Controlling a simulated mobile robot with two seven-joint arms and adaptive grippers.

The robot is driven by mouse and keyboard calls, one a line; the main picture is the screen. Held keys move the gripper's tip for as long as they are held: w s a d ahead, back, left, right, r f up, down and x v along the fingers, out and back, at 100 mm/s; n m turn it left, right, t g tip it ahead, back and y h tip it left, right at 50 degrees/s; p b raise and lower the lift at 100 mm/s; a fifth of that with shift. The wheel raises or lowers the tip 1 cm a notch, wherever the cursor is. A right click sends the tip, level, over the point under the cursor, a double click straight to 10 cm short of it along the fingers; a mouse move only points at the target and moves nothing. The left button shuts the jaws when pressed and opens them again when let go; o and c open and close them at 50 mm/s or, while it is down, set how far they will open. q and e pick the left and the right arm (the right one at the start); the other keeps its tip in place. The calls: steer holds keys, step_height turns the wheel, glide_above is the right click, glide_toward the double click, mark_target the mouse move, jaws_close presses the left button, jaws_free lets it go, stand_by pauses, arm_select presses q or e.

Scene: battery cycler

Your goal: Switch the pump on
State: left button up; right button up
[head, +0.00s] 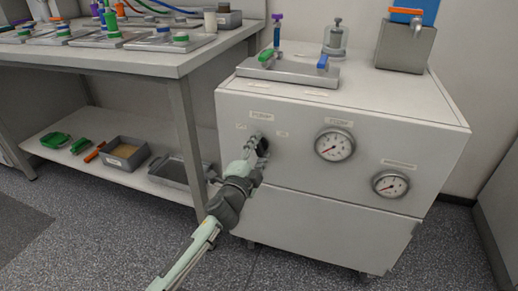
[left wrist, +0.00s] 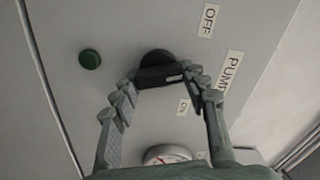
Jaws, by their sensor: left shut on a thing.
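The pump switch is a black rotary knob (head: 263,146) on the front of the white cabinet (head: 300,175), under a PUMP label (head: 261,115). My left gripper (head: 255,152) reaches it from below left and is shut on it. In the left wrist view the knob (left wrist: 155,62) sits between the two fingertips, with a small pale mark on its bar. There the OFF label (left wrist: 208,20) is at the upper right and the ON label (left wrist: 183,107) at the lower right. I cannot tell exactly which label the mark points to. My right gripper is not in view.
A round green button or lamp (left wrist: 90,59) is left of the knob in the left wrist view. Two dial gauges (head: 334,145) (head: 390,184) are on the cabinet front to the right. A bench with a lower shelf (head: 165,187) stands to the left.

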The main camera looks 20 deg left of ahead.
arm_select(q)
steer(key=shift+m, duration=0.9)
steer(key=m+p, duration=0.1)
steer(key=m, duration=0.2)
steer(key=shift+f+m, duration=0.1)
steer(key=shift+m, duration=0.2)
steer(key=m, duration=0.3)
steer(key=shift+f, duration=0.1)
steer(key=shift+a+m+p, duration=0.1)
steer(key=shift+m+p, duration=0.25)
steer(key=shift+m, duration=0.35)
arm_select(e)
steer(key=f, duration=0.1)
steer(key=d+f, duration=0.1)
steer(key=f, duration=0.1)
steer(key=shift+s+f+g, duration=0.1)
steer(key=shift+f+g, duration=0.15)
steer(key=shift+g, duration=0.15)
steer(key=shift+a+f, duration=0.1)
arm_select(q)
steer(key=o, duration=1.2)
